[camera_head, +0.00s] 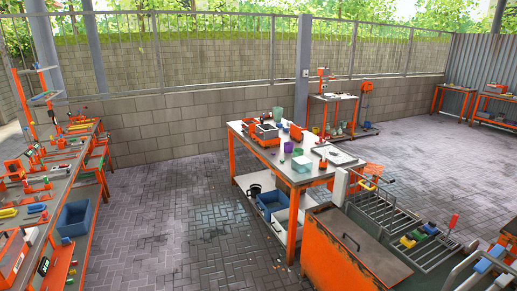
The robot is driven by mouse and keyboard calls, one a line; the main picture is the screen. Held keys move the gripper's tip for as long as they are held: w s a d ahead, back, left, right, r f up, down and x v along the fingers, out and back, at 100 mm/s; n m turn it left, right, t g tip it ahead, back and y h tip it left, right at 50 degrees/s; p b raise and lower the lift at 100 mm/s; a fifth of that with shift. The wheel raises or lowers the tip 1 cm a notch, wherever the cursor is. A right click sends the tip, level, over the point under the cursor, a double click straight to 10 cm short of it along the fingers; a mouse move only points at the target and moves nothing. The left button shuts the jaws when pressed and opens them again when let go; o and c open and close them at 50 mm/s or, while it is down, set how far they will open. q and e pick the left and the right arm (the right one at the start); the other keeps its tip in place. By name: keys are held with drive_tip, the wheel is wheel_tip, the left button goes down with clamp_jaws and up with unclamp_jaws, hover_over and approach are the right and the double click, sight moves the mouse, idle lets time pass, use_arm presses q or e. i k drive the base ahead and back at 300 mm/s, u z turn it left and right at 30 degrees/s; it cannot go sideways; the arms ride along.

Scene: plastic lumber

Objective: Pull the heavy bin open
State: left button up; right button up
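Neither of my grippers is in the head view, and none of my arm links shows clearly. A large orange metal box (325,255) stands at the lower right, cut off by the bottom edge. A flat brown lid (372,262) covers its top, with a dark handle (350,241) on it. The lid looks closed. A blue bin (76,218) sits on the lower shelf of the left bench. I cannot tell which of these is the heavy bin.
The middle table (333,152) carries cups, boxes and tools. The left bench (52,186) is crowded with tools. The paved floor (190,225) between the left bench and middle table is clear. A block wall (180,122) closes the back.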

sight(268, 202)
drive_tip(key=u, duration=0.3)
drive_tip(key=i, duration=4.25)
drive_tip(key=z, duration=0.1)
